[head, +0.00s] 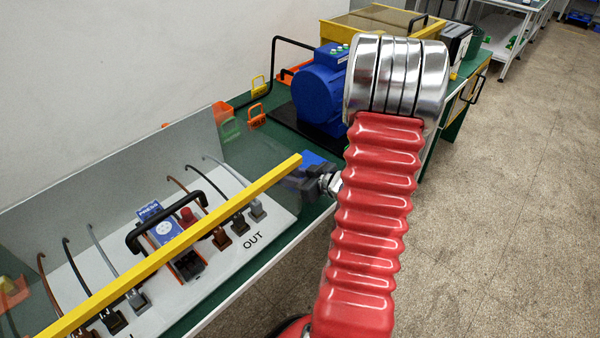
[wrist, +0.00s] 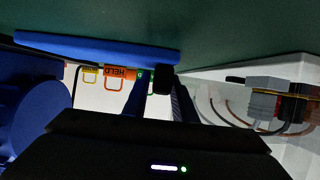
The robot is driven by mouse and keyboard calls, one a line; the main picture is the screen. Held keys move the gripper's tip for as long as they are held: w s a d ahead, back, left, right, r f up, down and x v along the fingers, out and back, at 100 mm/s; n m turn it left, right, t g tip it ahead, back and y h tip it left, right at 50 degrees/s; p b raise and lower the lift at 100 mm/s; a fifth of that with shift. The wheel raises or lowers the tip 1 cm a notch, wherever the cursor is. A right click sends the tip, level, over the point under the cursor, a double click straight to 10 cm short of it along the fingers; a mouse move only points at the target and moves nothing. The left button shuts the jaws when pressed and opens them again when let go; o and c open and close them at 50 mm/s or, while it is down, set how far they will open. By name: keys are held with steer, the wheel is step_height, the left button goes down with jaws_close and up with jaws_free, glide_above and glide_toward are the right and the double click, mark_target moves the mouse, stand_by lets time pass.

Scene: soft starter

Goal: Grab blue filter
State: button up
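The blue filter (wrist: 95,46) shows in the wrist view as a flat blue slab against the green bench top, which is at the top of that picture. A small black block (wrist: 163,79), perhaps its handle, sticks out from its right end. My gripper (wrist: 160,95) reaches toward this end, its dark fingers on either side of the block. Whether they touch it is unclear. In the head view a blue patch, likely the filter (head: 312,159), lies on the bench beside my dark gripper (head: 308,185). My red arm partly hides this area.
A clear panel with a yellow top bar (head: 180,240) stands in front of the white board with wired devices (head: 240,243). A blue motor (head: 318,92) sits farther back on the green bench. Open floor lies right.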

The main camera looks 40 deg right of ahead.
jaws_close()
steer(key=shift+r, duration=0.1)
step_height(320, 180, up, 28)
stand_by(1.0)
stand_by(0.4)
